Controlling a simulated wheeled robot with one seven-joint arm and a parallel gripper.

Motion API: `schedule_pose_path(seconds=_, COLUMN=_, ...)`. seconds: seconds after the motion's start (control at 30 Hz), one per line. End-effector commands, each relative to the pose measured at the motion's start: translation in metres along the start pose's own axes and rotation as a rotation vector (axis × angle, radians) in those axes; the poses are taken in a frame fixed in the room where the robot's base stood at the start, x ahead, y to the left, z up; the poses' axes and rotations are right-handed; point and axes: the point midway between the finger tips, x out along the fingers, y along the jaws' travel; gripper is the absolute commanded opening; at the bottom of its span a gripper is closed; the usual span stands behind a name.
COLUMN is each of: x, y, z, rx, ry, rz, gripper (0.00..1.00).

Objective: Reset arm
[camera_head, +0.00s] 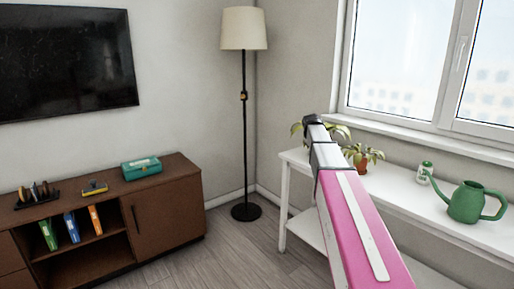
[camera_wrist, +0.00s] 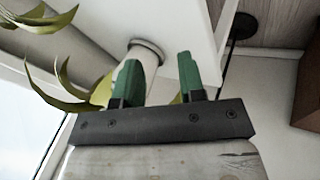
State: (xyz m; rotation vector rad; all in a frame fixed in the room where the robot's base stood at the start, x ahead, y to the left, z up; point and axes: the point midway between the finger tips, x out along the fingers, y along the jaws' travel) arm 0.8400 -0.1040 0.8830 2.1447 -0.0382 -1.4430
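My gripper (camera_wrist: 158,72) shows in the wrist view with two green fingers standing apart, open. A pale rounded end shows behind and between the fingers; I cannot tell what it is, and nothing is visibly clamped. In the head view my pink and grey arm reaches forward over the white table (camera_head: 293,158). The fingers are hidden there by the arm. Long green-yellow leaves of a plant (camera_wrist: 62,62) hang close at the left of the gripper in the wrist view.
A potted plant (camera_head: 362,160) stands beside my arm on the table. A white-green bottle (camera_head: 424,173) and green watering can (camera_head: 466,203) stand farther right, under the window.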

Motion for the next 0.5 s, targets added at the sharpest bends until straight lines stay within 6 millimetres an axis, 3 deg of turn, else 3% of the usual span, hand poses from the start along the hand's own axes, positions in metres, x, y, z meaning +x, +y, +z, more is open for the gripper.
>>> schedule_pose_path(seconds=0.03, x=0.011, y=-0.026, z=0.025, rx=0.015, ry=-0.016, rz=-0.028, gripper=0.37)
schedule_pose_path(seconds=0.2, x=0.044, y=-0.094, z=0.086, rx=0.078, ry=-0.067, rz=-0.117, gripper=0.37)
schedule_pose_path(seconds=0.5, x=0.077, y=-0.205, z=0.202, rx=0.2, ry=-0.18, rz=-0.26, gripper=0.37)
